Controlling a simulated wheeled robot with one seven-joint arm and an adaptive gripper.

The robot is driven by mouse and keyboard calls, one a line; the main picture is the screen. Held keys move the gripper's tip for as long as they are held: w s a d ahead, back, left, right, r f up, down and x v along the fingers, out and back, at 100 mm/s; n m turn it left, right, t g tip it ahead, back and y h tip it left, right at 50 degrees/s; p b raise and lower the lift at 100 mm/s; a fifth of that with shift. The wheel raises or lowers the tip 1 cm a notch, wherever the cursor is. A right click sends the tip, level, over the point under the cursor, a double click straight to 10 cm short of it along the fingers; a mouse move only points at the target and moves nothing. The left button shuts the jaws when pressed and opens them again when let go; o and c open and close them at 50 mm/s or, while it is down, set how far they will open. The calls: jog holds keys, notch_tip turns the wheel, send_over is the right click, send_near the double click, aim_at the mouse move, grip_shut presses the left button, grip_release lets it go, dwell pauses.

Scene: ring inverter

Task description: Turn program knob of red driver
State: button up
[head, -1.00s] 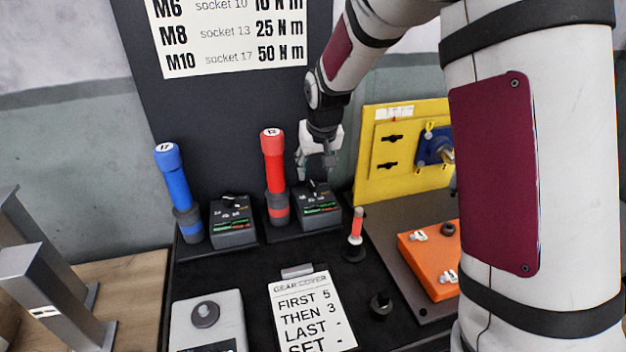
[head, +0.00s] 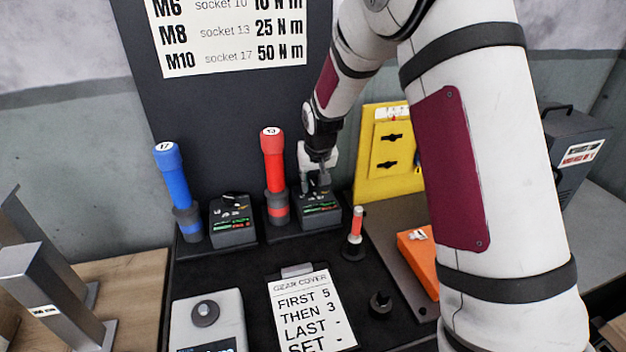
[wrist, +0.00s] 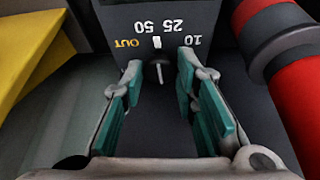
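The red driver (head: 273,165), marked 13 on its cap, stands upright in its holder. Its program box (head: 320,212) sits just to its right, with a lit display on the front. In the wrist view the box top shows a black knob (wrist: 158,71) with a white pointer line, and the marks OUT, 50, 25 and 10 around it. My gripper (head: 316,190) is over the box, fingers pointing down. In the wrist view my gripper (wrist: 160,88) is open, a finger on each side of the knob, apart from it.
A blue driver (head: 178,190) marked 17 and its box (head: 232,220) stand to the left. A small red-handled tool (head: 355,228) stands at right. A yellow panel (head: 385,160) is behind. A gear cover card (head: 310,310) lies in front.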

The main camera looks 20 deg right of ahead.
grip_shut()
jog(key=shift+a+m+h, duration=0.15)
jog(key=shift+m+h, duration=0.15)
jog(key=shift+m, duration=0.3)
jog(key=shift+m+g+h, duration=0.4)
jog(key=shift+m+h, duration=0.2)
jog(key=shift+m, duration=1.3)
jog(key=o, duration=1)
grip_release()
jog(key=shift+o, duration=0.2)
